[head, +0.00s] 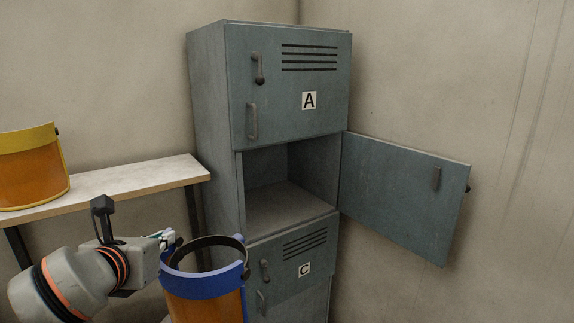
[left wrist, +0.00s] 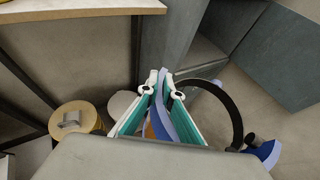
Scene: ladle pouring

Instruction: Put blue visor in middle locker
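The blue visor (head: 205,285), with a blue brim, dark headband and amber shield, is held in front of the lockers. My left gripper (head: 168,241) is shut on its rim at the left side. In the left wrist view the fingers (left wrist: 166,85) pinch the blue band, and the dark headband (left wrist: 232,100) loops to the right. The middle locker (head: 290,205) is open and looks empty, between locker A (head: 300,85) and locker C (head: 290,262). The visor is lower than its opening and to the left. My right gripper is out of view.
The middle locker's door (head: 405,195) is swung wide open to the right. A yellow visor (head: 32,170) stands on a pale bench (head: 130,178) at the left. A round wooden-topped object (left wrist: 75,122) is below in the left wrist view.

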